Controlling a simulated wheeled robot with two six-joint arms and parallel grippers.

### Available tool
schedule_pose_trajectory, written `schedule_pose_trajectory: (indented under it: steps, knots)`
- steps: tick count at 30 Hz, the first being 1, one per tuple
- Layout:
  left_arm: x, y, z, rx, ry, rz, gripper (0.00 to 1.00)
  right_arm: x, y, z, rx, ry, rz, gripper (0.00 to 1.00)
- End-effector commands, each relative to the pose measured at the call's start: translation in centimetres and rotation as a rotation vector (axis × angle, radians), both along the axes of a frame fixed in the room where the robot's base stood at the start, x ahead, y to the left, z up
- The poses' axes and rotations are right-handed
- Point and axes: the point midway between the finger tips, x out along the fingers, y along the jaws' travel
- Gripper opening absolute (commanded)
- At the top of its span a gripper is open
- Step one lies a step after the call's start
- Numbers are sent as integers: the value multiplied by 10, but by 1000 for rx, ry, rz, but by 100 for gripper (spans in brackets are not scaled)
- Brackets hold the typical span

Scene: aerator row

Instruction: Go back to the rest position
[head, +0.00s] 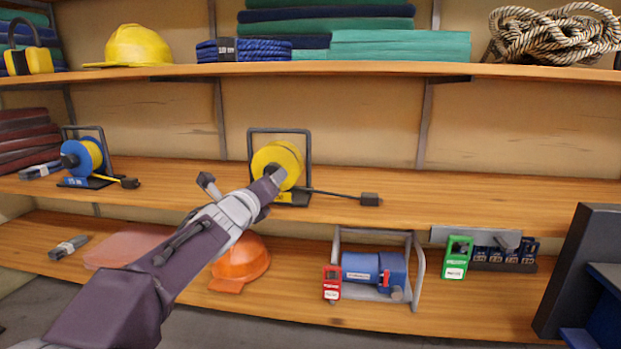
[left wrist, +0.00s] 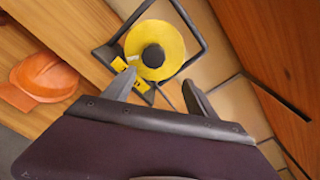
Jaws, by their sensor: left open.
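My left gripper (head: 272,182) reaches in from the lower left, in front of the middle shelf. In the left wrist view its two fingers (left wrist: 158,90) are apart with nothing between them. The yellow cable reel (head: 277,160) on its dark frame stands on the middle shelf just beyond the fingertips. It also shows in the left wrist view (left wrist: 165,40), ahead of the fingers. Whether the fingers touch the reel's frame I cannot tell. My right gripper is in neither view.
The upper shelf (head: 380,69) runs above my left arm. An orange hard hat (head: 243,262) sits behind the arm on the lower shelf. A blue machine (head: 373,270) in a grey frame stands right of it. A blue reel (head: 80,158) stands at left. The middle shelf's right part is clear.

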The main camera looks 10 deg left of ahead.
Motion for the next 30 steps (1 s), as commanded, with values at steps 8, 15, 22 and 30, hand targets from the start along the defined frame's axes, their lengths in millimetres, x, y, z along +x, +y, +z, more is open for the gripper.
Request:
schedule_pose_trajectory:
  steps: [8,15,22,30]
  knots:
    - [-97,5,-169,-792,632,415,66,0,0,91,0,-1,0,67]
    - [-239,3,-282,-1442,854,1155,66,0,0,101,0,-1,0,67]
    - [-316,-7,-314,-1857,662,1816,66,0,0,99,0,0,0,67]
    - [-315,-6,-216,-1909,605,1863,66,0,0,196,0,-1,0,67]
